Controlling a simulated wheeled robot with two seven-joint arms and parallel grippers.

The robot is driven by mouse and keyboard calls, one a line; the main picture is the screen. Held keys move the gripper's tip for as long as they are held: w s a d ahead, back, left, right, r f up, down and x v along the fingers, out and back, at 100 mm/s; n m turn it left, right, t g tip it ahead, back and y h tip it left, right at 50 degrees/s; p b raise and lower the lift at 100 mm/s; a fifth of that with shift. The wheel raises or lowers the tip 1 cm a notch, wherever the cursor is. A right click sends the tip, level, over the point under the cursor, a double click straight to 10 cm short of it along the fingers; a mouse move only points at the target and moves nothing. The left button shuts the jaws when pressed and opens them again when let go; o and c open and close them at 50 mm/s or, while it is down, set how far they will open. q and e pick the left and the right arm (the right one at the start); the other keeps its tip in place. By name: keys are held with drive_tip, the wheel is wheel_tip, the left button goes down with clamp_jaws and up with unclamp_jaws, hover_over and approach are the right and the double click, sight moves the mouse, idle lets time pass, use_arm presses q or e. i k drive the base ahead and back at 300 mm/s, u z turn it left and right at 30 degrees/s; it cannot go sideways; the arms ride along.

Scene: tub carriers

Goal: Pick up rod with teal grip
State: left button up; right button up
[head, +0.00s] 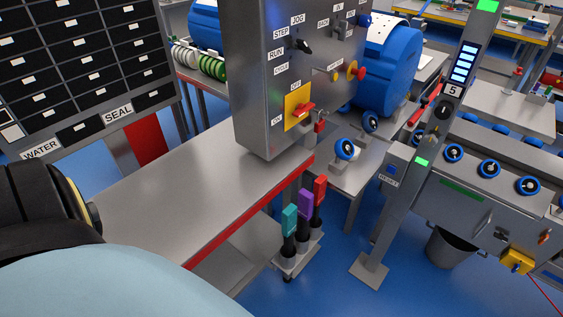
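The rod with the teal grip (289,221) stands upright in a small grey holder (287,265), low beside the red-edged metal table. Its lower part is dark and sits in the holder. A rod with a purple grip (305,203) and a rod with a red grip (320,190) stand in the same row behind it, to the right. Neither of my grippers shows in the head view. A part of my own body fills the lower left corner.
The metal table (190,180) has a bare top. A grey control box (285,80) with knobs and a yellow switch stands above its far end. A grey post (400,200) stands to the right on a foot plate. Blue floor (320,285) is clear around the holder's right side.

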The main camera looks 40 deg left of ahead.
sight(290, 215)
drive_tip(key=k, duration=0.4)
drive_tip(key=u, duration=1.05)
drive_tip(key=i, duration=0.5)
drive_tip(key=z, duration=0.9)
drive_tip(key=k, duration=0.5)
drive_tip(key=z, duration=0.15)
